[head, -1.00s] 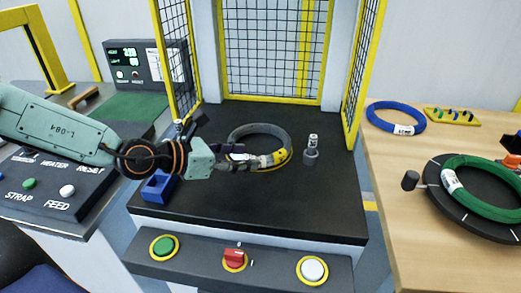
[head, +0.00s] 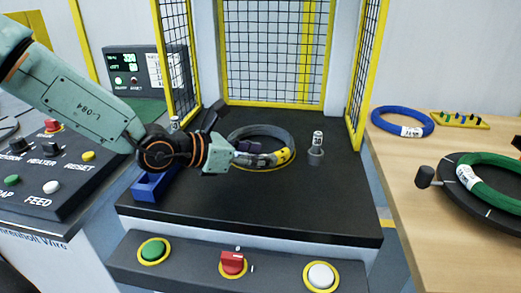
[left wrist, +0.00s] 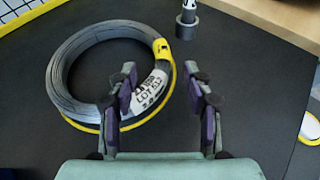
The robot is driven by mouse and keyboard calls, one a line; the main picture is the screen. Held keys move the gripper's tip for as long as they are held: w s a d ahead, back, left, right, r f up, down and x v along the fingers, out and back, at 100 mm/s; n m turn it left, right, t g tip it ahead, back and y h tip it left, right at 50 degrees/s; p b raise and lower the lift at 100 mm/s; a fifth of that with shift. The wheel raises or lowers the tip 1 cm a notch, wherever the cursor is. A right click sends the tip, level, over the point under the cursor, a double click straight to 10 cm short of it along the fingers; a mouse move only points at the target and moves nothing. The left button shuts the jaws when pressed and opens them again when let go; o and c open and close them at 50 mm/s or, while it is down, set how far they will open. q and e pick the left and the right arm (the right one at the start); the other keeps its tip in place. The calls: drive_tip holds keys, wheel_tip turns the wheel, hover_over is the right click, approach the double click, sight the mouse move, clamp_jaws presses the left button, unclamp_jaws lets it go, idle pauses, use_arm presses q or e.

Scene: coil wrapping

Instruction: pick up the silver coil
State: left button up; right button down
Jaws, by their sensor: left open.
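The silver coil (head: 284,142) lies flat on the black table inside the yellow mesh guard, with a white label and a yellow band on its near side. In the left wrist view the coil (left wrist: 62,75) is at the upper left, its white label next to the left finger. My left gripper (head: 262,155) is open at the coil's near side. Whether the left finger touches the coil I cannot tell. My right gripper is not in view.
A grey post (head: 316,150) stands right of the coil. A blue bin (head: 155,185) is at the table's left, and a panel with green, red and white buttons (head: 233,263) runs along the front. On the wooden table are a blue coil (head: 388,113) and a green coil (head: 480,190).

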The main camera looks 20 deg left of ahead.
sight(276, 152)
use_arm(q)
drive_tip(key=shift+b+x, duration=0.75)
drive_tip(key=shift+x, duration=0.05)
drive_tip(key=shift+b+x, duration=0.65)
drive_tip(key=shift+x, duration=0.9)
drive_tip(key=shift+w+d, duration=0.1)
drive_tip(key=shift+d, duration=0.05)
drive_tip(key=shift+c, duration=0.3)
clamp_jaws()
drive_tip(key=shift+f, duration=0.1)
